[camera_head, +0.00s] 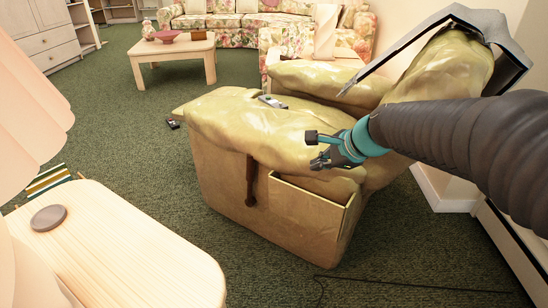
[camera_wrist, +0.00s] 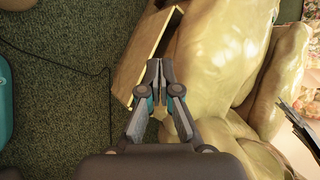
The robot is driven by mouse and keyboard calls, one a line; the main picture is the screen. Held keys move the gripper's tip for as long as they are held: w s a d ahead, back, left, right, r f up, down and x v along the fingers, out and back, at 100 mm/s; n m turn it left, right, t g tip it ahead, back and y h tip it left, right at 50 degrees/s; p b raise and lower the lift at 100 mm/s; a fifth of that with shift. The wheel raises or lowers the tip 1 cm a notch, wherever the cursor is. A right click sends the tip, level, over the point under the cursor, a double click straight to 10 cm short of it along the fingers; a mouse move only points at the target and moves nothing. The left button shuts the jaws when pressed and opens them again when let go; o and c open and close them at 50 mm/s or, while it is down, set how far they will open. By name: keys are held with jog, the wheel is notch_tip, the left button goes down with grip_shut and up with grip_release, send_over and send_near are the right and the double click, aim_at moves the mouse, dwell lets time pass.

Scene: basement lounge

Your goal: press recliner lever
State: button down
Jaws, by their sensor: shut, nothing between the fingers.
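The recliner (camera_head: 225,125) is a yellowish, puffy armchair in the middle of the head view. Its lever (camera_head: 250,180) is a dark brown upright bar on the side facing me, left of an open side pocket (camera_head: 305,200). My gripper (camera_head: 316,150) is beside the padded armrest, above the pocket and to the right of the lever, apart from the lever. In the wrist view my gripper (camera_wrist: 156,70) has its fingertips together and empty, over the edge between pocket (camera_wrist: 146,50) and recliner (camera_wrist: 215,55). I cannot make out the lever in the wrist view.
A light wooden table (camera_head: 120,245) with a dark round disc stands at the front left. A remote (camera_head: 272,102) lies on the recliner, and a small dark object (camera_head: 173,124) on the carpet. A thin cable (camera_head: 420,286) runs along the floor. Carpet between table and recliner is clear.

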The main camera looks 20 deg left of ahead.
jog(key=w+a+f+m+y, duration=0.1)
jog(key=w+a+f+m, duration=0.5)
jog(key=w+a, duration=0.25)
jog(key=m+y+b, duration=0.1)
jog(key=m, duration=0.3)
send_near(254, 169)
jog(key=v, duration=0.3)
jog(key=shift+s+d+r, duration=0.1)
jog(key=shift+s+d, duration=0.1)
jog(key=shift+s, duration=0.1)
jog(key=b+x, duration=0.1)
jog(key=x, duration=0.9)
jog(key=shift+r, duration=0.1)
jog(key=shift+w, duration=0.1)
